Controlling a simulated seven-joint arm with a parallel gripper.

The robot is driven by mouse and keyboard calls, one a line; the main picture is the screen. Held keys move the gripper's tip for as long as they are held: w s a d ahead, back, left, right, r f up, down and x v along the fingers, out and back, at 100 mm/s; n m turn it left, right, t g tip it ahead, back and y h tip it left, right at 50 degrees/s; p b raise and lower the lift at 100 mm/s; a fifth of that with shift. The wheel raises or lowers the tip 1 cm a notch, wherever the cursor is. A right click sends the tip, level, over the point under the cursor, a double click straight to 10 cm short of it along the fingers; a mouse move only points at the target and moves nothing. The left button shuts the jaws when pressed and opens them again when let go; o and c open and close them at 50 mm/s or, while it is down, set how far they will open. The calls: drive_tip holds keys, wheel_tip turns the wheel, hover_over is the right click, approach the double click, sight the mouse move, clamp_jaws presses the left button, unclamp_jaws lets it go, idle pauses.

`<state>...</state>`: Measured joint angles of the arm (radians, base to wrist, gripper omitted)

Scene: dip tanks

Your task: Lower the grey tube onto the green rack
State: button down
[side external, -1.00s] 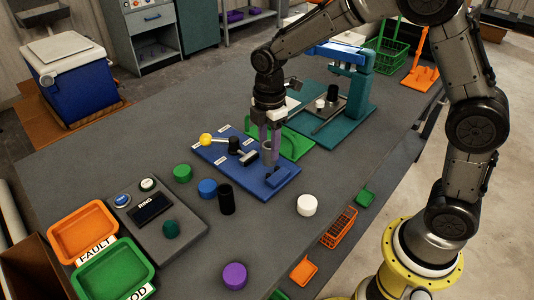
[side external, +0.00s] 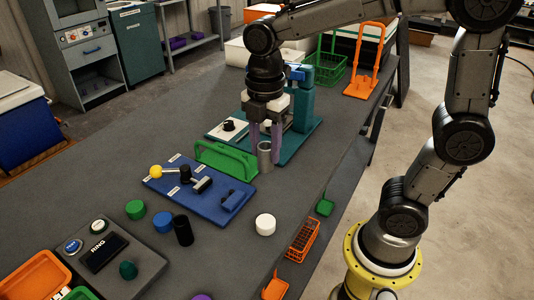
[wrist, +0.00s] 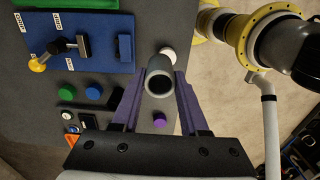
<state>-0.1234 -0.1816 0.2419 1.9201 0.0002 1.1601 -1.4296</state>
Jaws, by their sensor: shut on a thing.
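The grey tube (side external: 265,157) is upright between the purple fingers of my gripper (side external: 265,146), which is shut on it. In the wrist view the tube (wrist: 160,80) shows its dark open end between the fingers (wrist: 153,92). A green wire rack (side external: 334,68) stands at the back of the table, farther back and right of the tube. The tube is away from this rack. A green arched piece (side external: 225,160) stands just left of the tube. I cannot tell the height of the tube's lower end above the table.
A blue board (side external: 200,190) with a yellow-knobbed lever is front left. A teal press stand (side external: 300,105) is behind my gripper. An orange rack (side external: 365,62) stands at the back right. Several coloured cylinders, including a white one (side external: 265,224), are in front.

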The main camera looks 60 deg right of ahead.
drive_tip(key=w+d+n, duration=0.2)
drive_tip(key=w, duration=0.4)
drive_tip(key=m, duration=0.1)
approach(245, 155)
drive_tip(key=shift+a+f, duration=0.1)
drive_tip(key=shift+f, duration=1.1)
drive_tip(key=shift+f, duration=2.1)
idle(1.3)
idle(0.3)
unclamp_jaws()
idle(0.4)
